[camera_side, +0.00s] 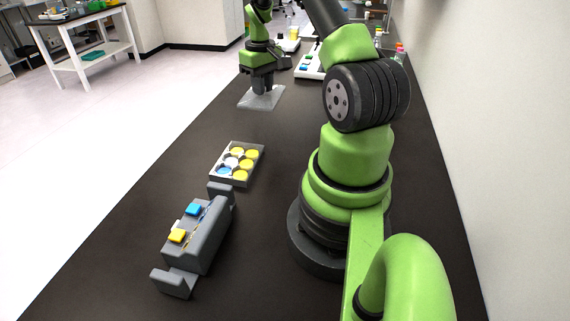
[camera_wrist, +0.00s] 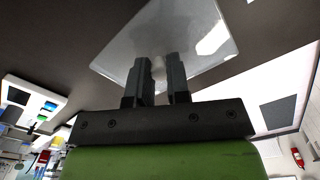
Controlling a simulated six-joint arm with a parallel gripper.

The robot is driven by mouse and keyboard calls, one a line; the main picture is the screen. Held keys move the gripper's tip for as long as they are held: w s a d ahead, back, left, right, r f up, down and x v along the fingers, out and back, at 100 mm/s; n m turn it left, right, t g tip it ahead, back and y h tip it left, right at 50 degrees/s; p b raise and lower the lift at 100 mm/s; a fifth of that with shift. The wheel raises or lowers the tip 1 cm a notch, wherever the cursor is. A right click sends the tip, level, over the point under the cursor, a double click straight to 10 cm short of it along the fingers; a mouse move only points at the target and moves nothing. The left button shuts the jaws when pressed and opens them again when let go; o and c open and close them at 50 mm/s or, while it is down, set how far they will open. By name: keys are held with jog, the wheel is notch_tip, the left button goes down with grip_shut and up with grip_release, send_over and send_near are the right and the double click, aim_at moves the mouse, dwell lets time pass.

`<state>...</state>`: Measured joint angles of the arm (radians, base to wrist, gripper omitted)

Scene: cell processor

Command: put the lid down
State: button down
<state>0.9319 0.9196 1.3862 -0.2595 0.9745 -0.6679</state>
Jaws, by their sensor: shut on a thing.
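The lid (camera_side: 262,102) is a clear, greyish rectangular plate at the far part of the dark table in the side view. The lid looks roughly level and low over the table. I cannot tell whether its underside touches the surface.
A grey well plate (camera_side: 218,177) with several yellow wells, a blue one and a whitish one stands nearer the camera. A grey holder (camera_side: 207,240) with blue and yellow blocks is in front of it. A white device (camera_side: 309,65) stands behind. Table between lid and plate is clear.

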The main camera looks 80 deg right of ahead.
aim_at(265, 127)
notch_tip(265, 127, down, 9)
jog(key=shift+r, duration=0.1)
dwell(0.3)
jog(key=c, duration=1.1)
grip_release()
